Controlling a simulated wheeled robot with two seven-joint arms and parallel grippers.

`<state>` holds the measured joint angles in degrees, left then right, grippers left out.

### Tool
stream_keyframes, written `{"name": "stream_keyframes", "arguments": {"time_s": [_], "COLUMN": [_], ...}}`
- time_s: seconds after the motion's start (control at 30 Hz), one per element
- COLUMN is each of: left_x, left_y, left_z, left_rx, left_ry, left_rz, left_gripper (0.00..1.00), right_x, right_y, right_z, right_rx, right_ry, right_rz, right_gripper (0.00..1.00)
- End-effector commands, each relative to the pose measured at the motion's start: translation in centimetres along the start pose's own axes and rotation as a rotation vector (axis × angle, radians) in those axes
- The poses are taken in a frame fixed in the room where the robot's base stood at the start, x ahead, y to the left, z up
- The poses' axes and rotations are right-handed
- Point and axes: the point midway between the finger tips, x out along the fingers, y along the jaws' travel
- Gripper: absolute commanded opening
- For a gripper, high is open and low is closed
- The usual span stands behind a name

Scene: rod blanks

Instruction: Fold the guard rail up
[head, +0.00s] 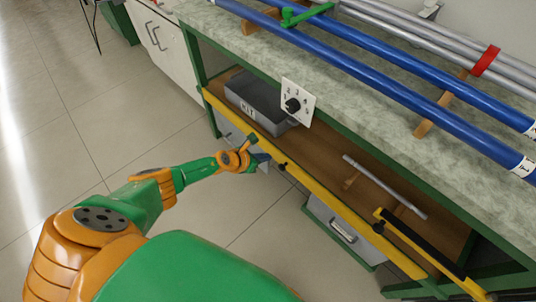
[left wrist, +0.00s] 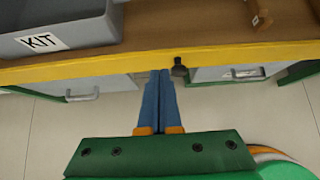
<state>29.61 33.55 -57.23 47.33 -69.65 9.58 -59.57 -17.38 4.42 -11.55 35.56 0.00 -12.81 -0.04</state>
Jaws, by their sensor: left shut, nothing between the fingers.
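A long yellow rail (head: 330,203) runs along the front edge of the wooden lower shelf, with black knobs (head: 283,166) on it. I take it to be the guard rail. It crosses the left wrist view (left wrist: 100,66) too. A shorter yellow bar with a black strip (head: 425,246) lies at its right end; how the two join is unclear. My left gripper (head: 264,158) is shut and empty at the rail's outer side. In the left wrist view its blue fingertips (left wrist: 160,72) reach the rail's lower edge, left of a black knob (left wrist: 180,67); contact cannot be told. My right gripper is out of view.
A grey KIT bin (head: 262,102) and a grey rod (head: 385,187) lie on the shelf (head: 330,150). Blue and grey rods rest on the worktop (head: 370,98). Drawers (head: 340,228) sit below; the floor at left is clear.

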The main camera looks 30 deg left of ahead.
Motion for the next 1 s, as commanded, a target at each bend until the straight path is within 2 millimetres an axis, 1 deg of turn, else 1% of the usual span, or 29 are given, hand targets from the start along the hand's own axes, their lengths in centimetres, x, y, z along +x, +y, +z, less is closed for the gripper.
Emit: {"name": "stream_keyframes", "arguments": {"time_s": [0.03, 0.17, 0.3, 0.7, 0.73, 0.77, 0.8, 0.83, 0.87, 0.9, 0.93, 0.97, 1.0], "left_x": [-1.4, -2.5, -2.7, -2.6, -2.7, -2.9, -3.4, -4.0, -4.8, -6.5, -7.9, -9.3, -11.2], "left_y": [0.0, 0.0, 0.0, 0.0, -0.1, -0.4, -1.0, -1.7, -2.5, -3.7, -4.6, -5.5, -6.7], "left_z": [1.2, 1.8, 1.8, 1.6, 1.6, 1.6, 1.3, 0.8, -0.2, -2.8, -5.4, -8.2, -11.7], "left_rx": [0.001, 0.001, 0.0, -0.001, -0.018, -0.071, -0.218, -0.401, -0.646, -1.055, -1.361, -1.623, -1.917], "left_ry": [0.001, 0.002, 0.003, 0.003, 0.003, 0.001, -0.001, -0.001, 0.003, 0.016, 0.026, 0.033, 0.035], "left_rz": [0.001, 0.0, 0.0, 0.0, 0.0, 0.001, 0.007, 0.019, 0.043, 0.111, 0.185, 0.267, 0.382], "left_gripper": [0.0, 0.0, 0.0, 0.0, 0.0, 0.0, 0.0, 0.0, 0.0, 0.0, 0.0, 0.0, 0.0], "right_x": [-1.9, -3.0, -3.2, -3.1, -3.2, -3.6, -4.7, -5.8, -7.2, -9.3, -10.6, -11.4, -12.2], "right_y": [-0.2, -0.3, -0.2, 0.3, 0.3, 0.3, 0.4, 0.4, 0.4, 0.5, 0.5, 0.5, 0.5], "right_z": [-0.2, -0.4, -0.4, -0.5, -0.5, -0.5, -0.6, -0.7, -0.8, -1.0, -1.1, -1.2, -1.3], "right_rx": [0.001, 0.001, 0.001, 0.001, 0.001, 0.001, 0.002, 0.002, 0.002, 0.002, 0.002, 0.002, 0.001], "right_ry": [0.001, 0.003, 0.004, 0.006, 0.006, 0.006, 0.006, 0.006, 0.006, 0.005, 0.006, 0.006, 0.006], "right_rz": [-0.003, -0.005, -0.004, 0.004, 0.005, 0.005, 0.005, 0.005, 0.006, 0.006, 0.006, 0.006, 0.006], "right_gripper": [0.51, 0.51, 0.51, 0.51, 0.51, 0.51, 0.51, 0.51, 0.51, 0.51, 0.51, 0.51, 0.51]}}
